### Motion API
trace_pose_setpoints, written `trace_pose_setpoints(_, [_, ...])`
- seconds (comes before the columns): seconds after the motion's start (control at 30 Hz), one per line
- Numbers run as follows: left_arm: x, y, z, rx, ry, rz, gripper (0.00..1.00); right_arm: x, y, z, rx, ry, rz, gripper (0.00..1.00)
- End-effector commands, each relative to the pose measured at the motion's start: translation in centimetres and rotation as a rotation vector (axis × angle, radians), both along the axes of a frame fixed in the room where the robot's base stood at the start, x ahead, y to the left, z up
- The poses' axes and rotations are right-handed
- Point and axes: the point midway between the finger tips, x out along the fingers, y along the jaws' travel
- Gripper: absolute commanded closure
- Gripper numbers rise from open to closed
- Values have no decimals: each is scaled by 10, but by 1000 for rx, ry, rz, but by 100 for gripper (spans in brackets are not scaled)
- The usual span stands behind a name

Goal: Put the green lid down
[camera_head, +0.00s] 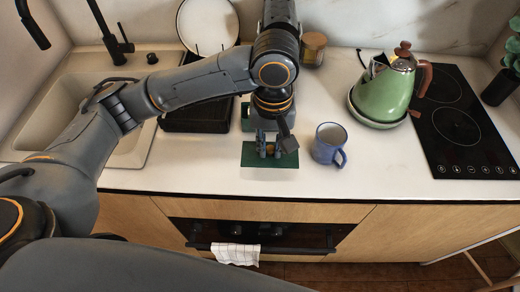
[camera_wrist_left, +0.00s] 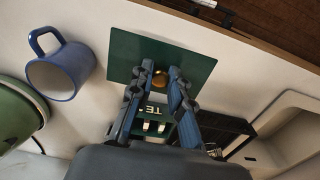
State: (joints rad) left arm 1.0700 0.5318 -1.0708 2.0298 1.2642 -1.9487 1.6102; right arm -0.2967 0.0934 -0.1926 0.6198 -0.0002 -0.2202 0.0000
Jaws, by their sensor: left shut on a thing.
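The green lid (camera_head: 250,158) is a flat dark-green square with a brass knob. My left gripper (camera_head: 270,150) is shut on the lid's knob, pointing down, near the front of the white counter. In the left wrist view the lid (camera_wrist_left: 125,50) lies flat across the fingertips, with the knob between the fingers (camera_wrist_left: 160,79). Whether the lid touches the counter or hangs just above it, I cannot tell. A green box (camera_head: 246,113) with pale lettering stands behind it, mostly hidden by my arm. My right gripper is not in view.
A blue mug (camera_head: 327,145) stands close to the lid's right. A green kettle (camera_head: 384,91) and black hob (camera_head: 460,125) are further right. A black dish rack (camera_head: 195,120) and sink (camera_head: 130,145) are left. The counter's front edge (camera_head: 250,195) runs just below the lid.

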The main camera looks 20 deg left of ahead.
Motion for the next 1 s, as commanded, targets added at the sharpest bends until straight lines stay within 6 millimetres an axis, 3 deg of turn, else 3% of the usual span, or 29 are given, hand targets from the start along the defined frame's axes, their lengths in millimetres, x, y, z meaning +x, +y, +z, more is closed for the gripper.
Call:
trace_pose_setpoints(0.1, [16,15,-22,4,3,5,100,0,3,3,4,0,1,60])
trace_pose_setpoints(0.3, [32,26,-47,0,2,1,100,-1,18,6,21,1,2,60])
trace_pose_setpoints(0.47, [38,31,-56,2,2,2,100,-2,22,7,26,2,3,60])
trace_pose_setpoints(0.7, [40,33,-87,2,2,-1,100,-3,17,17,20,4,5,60])
trace_pose_setpoints(1.0, [41,33,-91,0,-1,-2,100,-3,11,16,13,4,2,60])
